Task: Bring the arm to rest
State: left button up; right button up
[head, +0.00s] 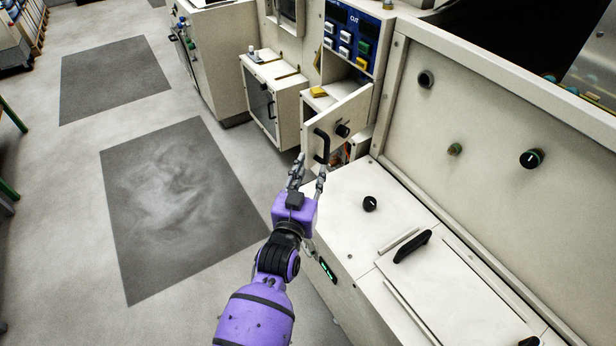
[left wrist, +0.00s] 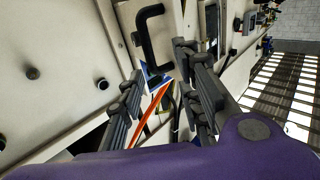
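My left gripper (head: 309,170) is on the purple arm, in front of a small cream cabinet door (head: 345,125). Its two fingers stand apart with nothing seen between them; the left wrist view also shows the gap (left wrist: 158,75). The door's black bar handle (head: 321,146) is just beyond the fingertips; it also shows in the left wrist view (left wrist: 146,40). I cannot tell whether a finger touches it. The door stands ajar, and orange and blue cables (left wrist: 150,115) show in the opening. My right gripper is in neither view.
A cream machine top with a black handle (head: 412,246) and a knob (head: 370,204) lies close on the right. A control panel (head: 355,35) with buttons stands behind the door. Another cabinet (head: 272,95) is to its left. The floor with grey mats (head: 180,205) is clear on the left.

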pick_arm(q)
jog(key=shift+v, duration=0.8)
jog(key=shift+w+a, duration=0.1)
jog(key=s+a+f+g+y+p, duration=0.1)
jog(key=s+a+f+g, duration=0.2)
jog(key=s, duration=0.9)
jog(key=s+a+f+n+g+y+p, duration=0.1)
jog(key=s+a+f+g, duration=0.2)
jog(key=s+a+f, duration=0.4)
jog(key=s+a+f+g+y+p, duration=0.1)
jog(key=s+a+f+g, duration=0.2)
jog(key=s, duration=1.6)
jog(key=a+f, duration=0.3)
jog(key=f, duration=0.3)
jog(key=shift+n+p, duration=0.3)
jog(key=shift+n, duration=0.1)
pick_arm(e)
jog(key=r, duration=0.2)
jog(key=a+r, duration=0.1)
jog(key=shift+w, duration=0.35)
pick_arm(q)
jog(key=shift+f, duration=0.15)
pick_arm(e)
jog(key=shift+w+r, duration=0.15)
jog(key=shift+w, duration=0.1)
